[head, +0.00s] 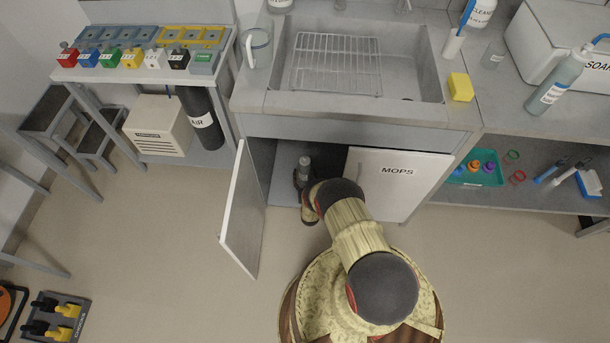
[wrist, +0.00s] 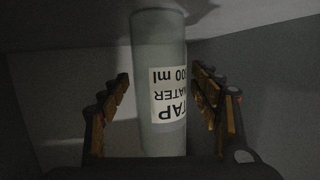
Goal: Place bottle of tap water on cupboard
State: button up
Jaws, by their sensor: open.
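The tap water bottle (wrist: 158,60), greyish with a white label reading TAP WATER, stands between the fingers of my gripper (wrist: 160,78) in the wrist view. Its label appears upside down there. The fingers are open, one on each side, with a visible gap to the bottle. In the head view, a grey bottle top (head: 305,161) shows inside the open left part of the cupboard (head: 285,150) under the sink, and my gripper (head: 301,179) is at that opening, partly hidden by my arm. The bottle's lower part is hidden.
The left cupboard door (head: 243,212) hangs open into the room, left of my arm. The door marked MOPS (head: 397,178) is on the right. The sink counter (head: 350,112) overhangs the opening. A yellow sponge (head: 460,87) and a jug (head: 257,48) are on top.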

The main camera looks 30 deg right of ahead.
jog(key=p+v, duration=0.4)
jog(key=v, duration=0.8)
jog(key=shift+r, duration=0.15)
jog(key=shift+s+a, duration=0.1)
